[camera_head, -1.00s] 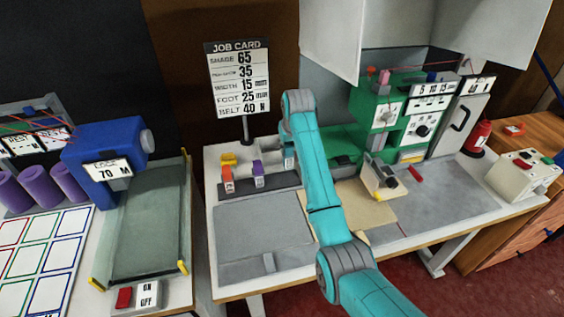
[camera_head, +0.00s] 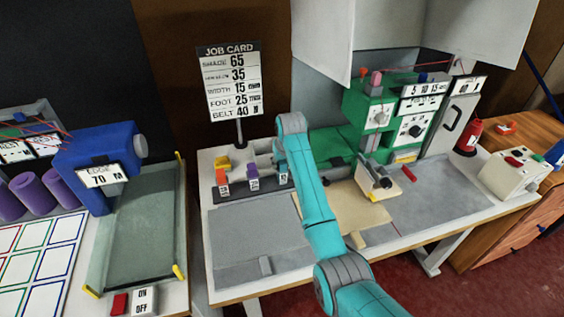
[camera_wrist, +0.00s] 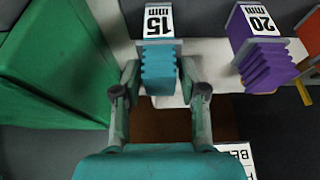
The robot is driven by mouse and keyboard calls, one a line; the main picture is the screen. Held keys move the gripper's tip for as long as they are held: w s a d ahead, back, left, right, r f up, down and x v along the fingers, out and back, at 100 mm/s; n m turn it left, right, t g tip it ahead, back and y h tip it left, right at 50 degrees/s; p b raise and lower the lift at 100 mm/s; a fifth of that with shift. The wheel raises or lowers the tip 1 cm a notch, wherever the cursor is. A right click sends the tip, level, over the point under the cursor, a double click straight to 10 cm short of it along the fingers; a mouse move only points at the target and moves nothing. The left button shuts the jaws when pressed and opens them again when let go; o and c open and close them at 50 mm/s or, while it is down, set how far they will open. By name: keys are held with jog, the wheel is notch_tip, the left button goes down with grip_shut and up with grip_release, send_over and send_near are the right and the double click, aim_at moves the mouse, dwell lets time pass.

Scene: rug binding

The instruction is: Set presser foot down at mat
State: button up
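A teal ribbed block with a "15 mm" label (camera_wrist: 160,72) is in the wrist view, between the tips of my gripper (camera_wrist: 160,68). It also shows in the camera_head view (camera_head: 284,180), at the right end of a small rack. I cannot tell whether the fingers touch it or whether it is lifted. A purple "20 mm" block (camera_wrist: 265,60) stands beside it, and an orange block (camera_head: 222,181) is at the rack's left end. Which block is the presser foot is not clear.
The job card (camera_head: 232,80) stands behind the rack. A blue machine (camera_head: 98,165) is at the left. My arm covers part of the bench.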

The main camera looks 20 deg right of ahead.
jog(key=shift+r, duration=0.1)
jog(key=v, duration=1.2)
dwell(0.4)
